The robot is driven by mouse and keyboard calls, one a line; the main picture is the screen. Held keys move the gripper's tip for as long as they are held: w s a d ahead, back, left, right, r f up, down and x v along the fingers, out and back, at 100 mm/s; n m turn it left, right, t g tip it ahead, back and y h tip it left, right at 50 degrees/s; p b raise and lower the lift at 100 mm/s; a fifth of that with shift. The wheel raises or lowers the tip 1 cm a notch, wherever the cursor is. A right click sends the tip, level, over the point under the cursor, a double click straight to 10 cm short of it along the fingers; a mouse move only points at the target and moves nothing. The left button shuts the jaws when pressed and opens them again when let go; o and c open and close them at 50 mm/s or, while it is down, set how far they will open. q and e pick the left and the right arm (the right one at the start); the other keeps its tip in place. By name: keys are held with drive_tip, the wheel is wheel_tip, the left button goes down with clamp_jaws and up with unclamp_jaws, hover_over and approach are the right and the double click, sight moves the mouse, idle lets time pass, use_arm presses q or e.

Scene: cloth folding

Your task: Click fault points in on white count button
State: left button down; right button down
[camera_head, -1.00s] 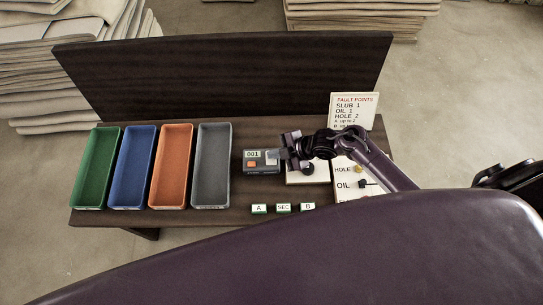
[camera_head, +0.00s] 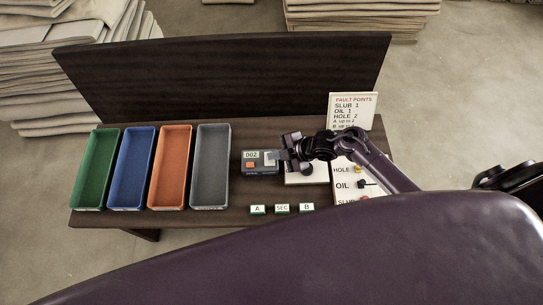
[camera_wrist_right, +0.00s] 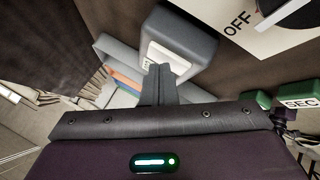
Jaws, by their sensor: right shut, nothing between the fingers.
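The counter (camera_head: 262,170) is a small dark grey box on the table with an orange button (camera_head: 251,165) and a white button (camera_head: 270,157). Its display reads 002. My right gripper (camera_head: 280,155) is shut and empty, with its fingertips at the right side of the counter by the white button. In the right wrist view the shut fingers (camera_wrist_right: 159,80) point at the counter (camera_wrist_right: 180,36) and overlap its pale button area; whether they touch the button I cannot tell. My left gripper is not in view.
A fault points sign (camera_head: 354,112) lists SLUB 1, OIL 1, HOLE 2. A sample board (camera_head: 343,185) is partly hidden by my right arm. Label blocks A (camera_head: 257,209), SEC (camera_head: 282,208) and B (camera_head: 307,208) stand in front. Green, blue, orange and grey trays (camera_head: 211,206) are on the left.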

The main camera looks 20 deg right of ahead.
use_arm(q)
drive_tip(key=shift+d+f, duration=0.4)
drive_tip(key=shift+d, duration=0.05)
use_arm(e)
drive_tip(key=shift+f, duration=0.4)
drive_tip(key=shift+w+a+r+p, duration=0.1)
drive_tip(key=shift+a+r+p, duration=0.15)
drive_tip(key=shift+r+p, duration=0.2)
drive_tip(key=shift+w+a+r+p, duration=0.25)
drive_tip(key=shift+a+r+p, duration=0.05)
drive_tip(key=shift+a+p, duration=0.1)
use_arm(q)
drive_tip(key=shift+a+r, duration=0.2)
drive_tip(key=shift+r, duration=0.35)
use_arm(e)
drive_tip(key=shift+d+r, duration=0.1)
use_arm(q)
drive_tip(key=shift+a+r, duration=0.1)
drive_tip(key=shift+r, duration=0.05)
